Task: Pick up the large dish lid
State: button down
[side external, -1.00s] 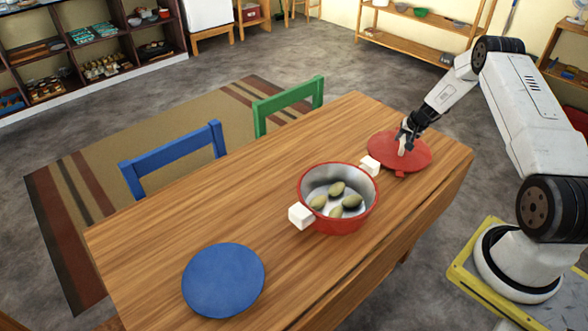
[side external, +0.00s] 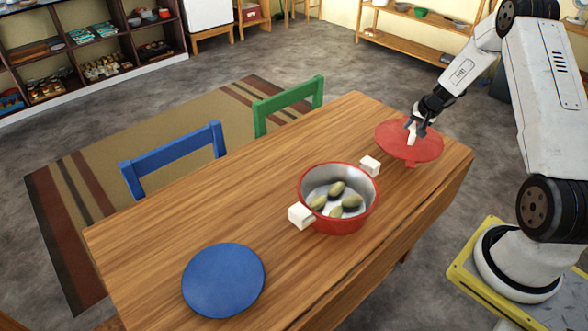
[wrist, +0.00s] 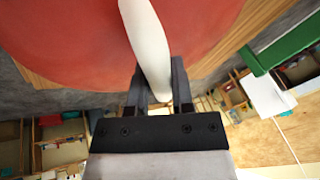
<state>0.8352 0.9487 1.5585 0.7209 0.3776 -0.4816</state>
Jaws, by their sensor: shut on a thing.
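The large dish lid (side external: 398,147) is a red disc with a white handle, at the right end of the table in the side view. My gripper (side external: 416,122) is shut on the lid's white handle. The lid appears raised a little above the table top. In the wrist view the red lid (wrist: 60,45) fills the upper part. The white handle (wrist: 146,40) runs between the fingers of my gripper (wrist: 158,85). The lid's far side is hidden in the wrist view.
A red pot (side external: 337,222) with white handles holds several greenish-brown oval items, left of the lid. A blue disc (side external: 223,280) lies at the near left of the wooden table (side external: 190,215). A blue chair (side external: 172,150) and a green chair (side external: 288,101) stand along the far side.

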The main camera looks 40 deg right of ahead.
jog(key=s+a+r, duration=0.1)
jog(key=s+a, duration=0.1)
jog(key=s+a+r, duration=0.2)
jog(key=s, duration=0.1)
jog(key=s+a+r, duration=0.1)
jog(key=s+r, duration=0.1)
jog(key=s, duration=0.1)
jog(key=shift+a, duration=0.4)
jog(key=shift+w+a, duration=0.1)
jog(key=shift+w, duration=0.05)
dwell(0.3)
jog(key=shift+w+a+n, duration=0.2)
jog(key=shift+n, duration=0.1)
jog(key=w+a+m+g, duration=0.3)
jog(key=a+m, duration=0.5)
jog(key=m, duration=0.4)
jog(key=w+a+r+m+g+y, duration=0.1)
jog(key=w+a+m+g, duration=0.1)
jog(key=a+m, duration=0.7)
jog(key=w+a+r+m+g, duration=0.1)
jog(key=w+a+m+g, duration=0.2)
jog(key=a+m, duration=0.6)
jog(key=m+g, duration=0.1)
jog(key=m, duration=0.4)
jog(key=shift+w+a+m+g+y, duration=0.2)
jog(key=shift+w+m+g+y, duration=0.1)
jog(key=shift+w, duration=0.05)
